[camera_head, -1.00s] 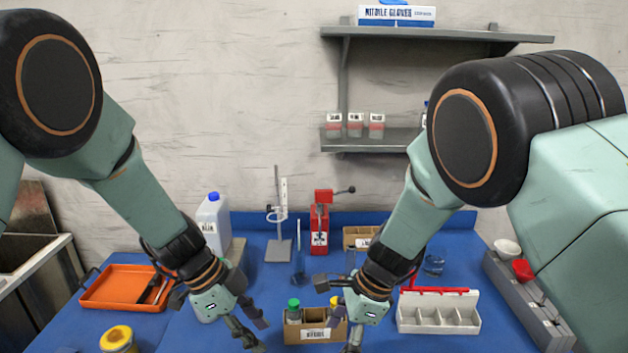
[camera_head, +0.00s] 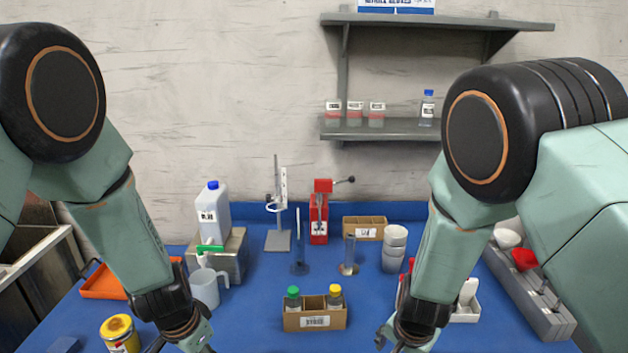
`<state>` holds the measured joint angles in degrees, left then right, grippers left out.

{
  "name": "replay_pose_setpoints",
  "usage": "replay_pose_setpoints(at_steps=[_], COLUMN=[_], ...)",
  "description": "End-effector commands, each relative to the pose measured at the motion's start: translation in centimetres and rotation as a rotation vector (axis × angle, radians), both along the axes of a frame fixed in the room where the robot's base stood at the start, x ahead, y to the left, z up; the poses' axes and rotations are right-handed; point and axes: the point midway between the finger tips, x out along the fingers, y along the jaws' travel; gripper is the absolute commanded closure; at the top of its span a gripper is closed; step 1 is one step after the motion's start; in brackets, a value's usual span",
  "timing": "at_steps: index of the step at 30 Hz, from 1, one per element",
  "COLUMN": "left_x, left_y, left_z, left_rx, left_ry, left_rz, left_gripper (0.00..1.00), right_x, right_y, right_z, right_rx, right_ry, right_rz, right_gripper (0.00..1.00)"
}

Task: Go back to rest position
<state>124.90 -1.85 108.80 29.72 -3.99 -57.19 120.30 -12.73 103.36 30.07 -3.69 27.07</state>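My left gripper (camera_head: 182,347) is at the bottom edge of the head view, left of the cardboard box with bottles; its fingers are mostly cut off by the frame. My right gripper (camera_head: 396,344) is at the bottom edge too, right of that box. One dark finger shows at its left side, and the rest is hidden or out of frame. I see nothing held in either gripper, but their fingertips are not clear. Both arms hang down over the blue table (camera_head: 270,335).
The cardboard box (camera_head: 315,321) holds a green-capped and a yellow-capped bottle. An orange tray (camera_head: 103,283) lies left, a grey rack (camera_head: 535,300) right.

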Motion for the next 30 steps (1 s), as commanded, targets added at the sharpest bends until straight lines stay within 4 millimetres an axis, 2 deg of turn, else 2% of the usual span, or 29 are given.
replay_pose_setpoints(at_steps=[1, 5, 9, 15, 22, 25, 30], left_x=[-1.4, -4.7, -9.4, -17.6, -26.9, -28.9, -30.1], left_y=[0.8, 2.5, 3.3, 2.6, 1.5, 1.5, 1.6], left_z=[-2.3, -6.6, -11.7, -18.4, -24.0, -25.6, -26.8], left_rx=[0.016, 0.038, 0.02, -0.053, -0.068, -0.056, -0.048], left_ry=[-0.001, -0.029, -0.053, -0.014, 0.148, 0.194, 0.221], left_rz=[0.069, 0.247, 0.41, 0.55, 0.54, 0.547, 0.549], left_gripper=[0.62, 0.62, 0.62, 0.62, 0.62, 0.62, 0.62], right_x=[-1.5, -5.2, -10.4, -19.3, -28.9, -30.7, -31.6], right_y=[-1.2, -3.8, -5.6, -6.1, -5.5, -5.7, -5.7], right_z=[-2.2, -6.2, -10.9, -17.0, -21.8, -23.3, -24.4], right_rx=[-0.042, -0.143, -0.211, -0.196, -0.084, -0.064, -0.054], right_ry=[0.001, -0.002, 0.01, 0.054, 0.176, 0.214, 0.236], right_rz=[0.063, 0.249, 0.471, 0.716, 0.772, 0.754, 0.746], right_gripper=[0.25, 0.25, 0.25, 0.25, 0.25, 0.25, 0.25])
